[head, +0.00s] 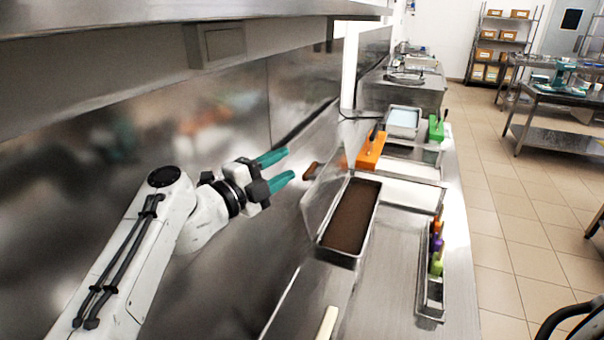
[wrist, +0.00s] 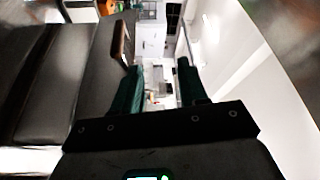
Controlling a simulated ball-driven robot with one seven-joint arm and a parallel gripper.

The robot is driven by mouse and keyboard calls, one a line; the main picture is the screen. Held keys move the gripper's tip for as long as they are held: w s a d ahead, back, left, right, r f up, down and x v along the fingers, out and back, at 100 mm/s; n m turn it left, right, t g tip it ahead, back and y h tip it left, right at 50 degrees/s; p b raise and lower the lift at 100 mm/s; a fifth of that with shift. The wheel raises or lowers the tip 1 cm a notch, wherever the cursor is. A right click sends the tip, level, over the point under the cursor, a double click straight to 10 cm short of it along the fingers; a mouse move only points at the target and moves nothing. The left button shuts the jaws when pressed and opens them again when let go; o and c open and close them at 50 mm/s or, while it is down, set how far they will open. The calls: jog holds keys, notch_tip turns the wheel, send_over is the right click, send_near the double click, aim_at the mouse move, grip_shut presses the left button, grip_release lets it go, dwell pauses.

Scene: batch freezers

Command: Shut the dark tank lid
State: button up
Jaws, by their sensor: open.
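The dark tank (head: 350,217) is a long steel pan filled with dark brown content, set in the counter. Its lid (head: 323,192) stands open, tilted up along the tank's left edge. A brown handle (head: 311,171) sticks out from the lid's outer side. My gripper (head: 289,164) has two teal fingers, open and empty, just left of the handle and pointing toward it. In the wrist view the open fingers (wrist: 157,70) show, with a brown bar, likely the handle (wrist: 121,42), near the left fingertip. Contact with the handle is not visible.
An orange block (head: 370,151) and a green-handled tool (head: 436,128) stand behind the tank. A pale blue tank (head: 403,119) is farther back. A narrow rack (head: 430,290) with coloured scoops lies right. A steel wall is on the left, and a steel shelf (head: 180,17) hangs above.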

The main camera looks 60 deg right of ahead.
aim_at(312, 167)
notch_tip(312, 167, down, 6)
jog(key=w+f+b, duration=0.1)
jog(key=b, duration=0.5)
jog(key=x, duration=0.3)
jog(key=p+x, duration=0.1)
jog(key=x, duration=0.3)
jog(key=p+x, duration=0.1)
jog(key=x, duration=0.3)
jog(key=shift+r, duration=0.3)
jog(key=shift+c, duration=0.4)
grip_shut()
